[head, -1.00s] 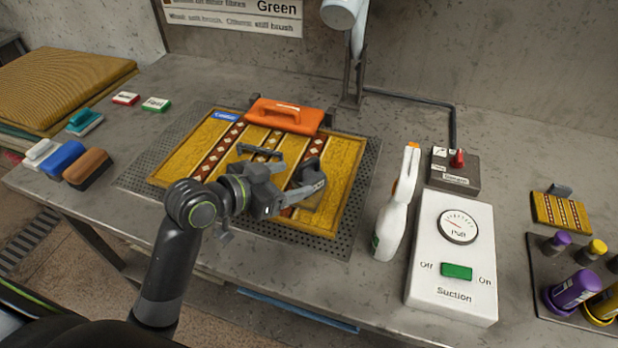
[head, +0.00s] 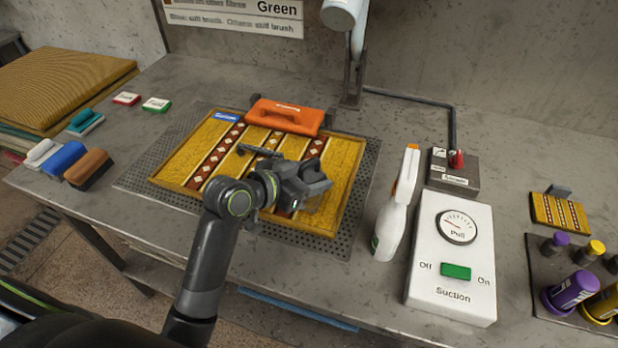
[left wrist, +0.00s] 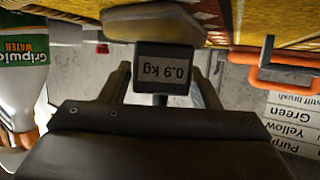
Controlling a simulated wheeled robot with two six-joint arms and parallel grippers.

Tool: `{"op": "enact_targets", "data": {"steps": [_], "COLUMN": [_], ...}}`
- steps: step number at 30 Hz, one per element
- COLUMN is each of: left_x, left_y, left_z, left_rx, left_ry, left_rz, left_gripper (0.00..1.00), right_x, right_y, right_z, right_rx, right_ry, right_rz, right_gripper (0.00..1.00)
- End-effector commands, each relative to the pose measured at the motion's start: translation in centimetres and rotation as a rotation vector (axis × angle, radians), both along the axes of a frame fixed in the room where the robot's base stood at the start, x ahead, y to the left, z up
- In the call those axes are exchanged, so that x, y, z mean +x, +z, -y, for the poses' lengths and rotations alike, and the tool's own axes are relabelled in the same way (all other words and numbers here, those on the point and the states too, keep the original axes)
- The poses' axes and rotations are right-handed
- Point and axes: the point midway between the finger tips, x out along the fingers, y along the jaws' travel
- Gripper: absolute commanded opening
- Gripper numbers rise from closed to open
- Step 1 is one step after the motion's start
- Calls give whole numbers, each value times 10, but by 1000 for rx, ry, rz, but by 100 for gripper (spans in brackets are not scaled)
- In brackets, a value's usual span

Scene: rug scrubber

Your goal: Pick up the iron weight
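The iron weight (left wrist: 164,70) shows in the left wrist view as a dark block with an upside-down "0.9 kg" label. A paler, rounded slab lies just beyond it; I cannot tell if it is part of the weight. My left gripper (left wrist: 162,80) has one finger on each side of the block, with narrow gaps showing, so it looks open around it. In the head view my left gripper (head: 318,178) is low over the right part of the patterned rug (head: 205,155) and mostly hides the weight. My right gripper is in neither view.
An orange handled block (head: 287,115) sits at the rug's back edge. A dark bar (head: 260,151) is left of my gripper. A white spray bottle (head: 392,220) and a suction box (head: 452,260) stand to the right. Brushes (head: 64,159) lie at left.

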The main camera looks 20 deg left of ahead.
Motion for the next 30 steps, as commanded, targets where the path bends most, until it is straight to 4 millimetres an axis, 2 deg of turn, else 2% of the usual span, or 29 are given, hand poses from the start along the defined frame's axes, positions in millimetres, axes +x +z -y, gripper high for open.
{"op": "enact_targets", "data": {"steps": [2,12,23,26,30], "left_x": [0,0,0,1,1], "left_y": [0,0,4,12,34], "left_z": [0,0,0,0,0], "left_rx": [0,1,-2,0,1], "left_ry": [0,0,-1,-2,-1], "left_rz": [0,-1,7,10,14], "left_gripper": [45,1,0,0,0], "right_x": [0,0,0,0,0], "right_y": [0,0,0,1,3], "right_z": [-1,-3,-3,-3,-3], "right_rx": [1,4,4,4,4], "right_ry": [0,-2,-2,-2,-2], "right_rz": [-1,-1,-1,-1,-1], "right_gripper": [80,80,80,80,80]}}
